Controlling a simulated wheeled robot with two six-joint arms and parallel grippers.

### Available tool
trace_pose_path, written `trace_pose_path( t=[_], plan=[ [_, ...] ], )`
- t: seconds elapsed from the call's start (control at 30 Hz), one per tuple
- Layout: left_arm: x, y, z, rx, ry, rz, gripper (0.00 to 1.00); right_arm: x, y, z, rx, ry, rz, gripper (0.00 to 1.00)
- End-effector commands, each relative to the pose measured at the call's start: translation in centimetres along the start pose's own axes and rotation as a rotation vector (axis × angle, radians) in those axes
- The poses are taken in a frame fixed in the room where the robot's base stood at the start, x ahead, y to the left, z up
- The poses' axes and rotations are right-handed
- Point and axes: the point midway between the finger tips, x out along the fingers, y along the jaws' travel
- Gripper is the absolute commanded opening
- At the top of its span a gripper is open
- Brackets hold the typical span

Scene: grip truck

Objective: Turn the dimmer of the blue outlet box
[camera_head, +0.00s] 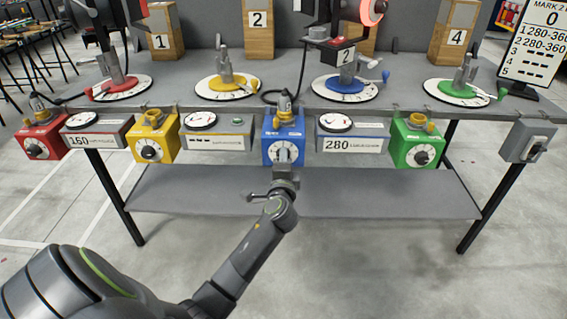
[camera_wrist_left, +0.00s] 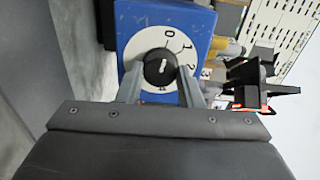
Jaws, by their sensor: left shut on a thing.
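The blue outlet box (camera_head: 283,127) hangs at the front edge of the bench, in the middle. It also shows in the left wrist view (camera_wrist_left: 192,17), with a white dial and a black dimmer knob (camera_wrist_left: 160,68). The numbers 0, 1 and 2 show on the dial; its lower part is partly hidden by the gripper. My left gripper (camera_head: 284,158) reaches up to the front of the box. In the left wrist view its two fingers (camera_wrist_left: 161,85) stand on either side of the knob, shut on it. My right gripper is not in view.
Red (camera_head: 41,135), yellow (camera_head: 152,137) and green (camera_head: 413,143) outlet boxes hang along the same edge. A lower shelf (camera_head: 380,192) lies below.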

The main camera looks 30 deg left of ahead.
Motion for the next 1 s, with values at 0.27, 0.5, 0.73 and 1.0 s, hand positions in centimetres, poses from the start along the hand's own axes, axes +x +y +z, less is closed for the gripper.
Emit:
trace_pose_path(
  t=[0.27, 0.5, 0.73, 1.0],
  plan=[
    [0.0, 0.1, 0.1, -0.003, -0.002, 0.004, 0.10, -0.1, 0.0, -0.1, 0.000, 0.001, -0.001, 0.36],
    [0.0, 0.1, 0.0, -0.002, -0.001, 0.003, 0.53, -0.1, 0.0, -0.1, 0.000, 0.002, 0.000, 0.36],
    [0.0, 0.1, 0.0, -0.002, -0.001, 0.001, 0.55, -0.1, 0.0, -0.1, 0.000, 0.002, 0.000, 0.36],
    [-2.0, 0.1, 0.0, -0.004, 0.000, 0.003, 0.55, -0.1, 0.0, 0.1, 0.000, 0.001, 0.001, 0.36]
  ],
)
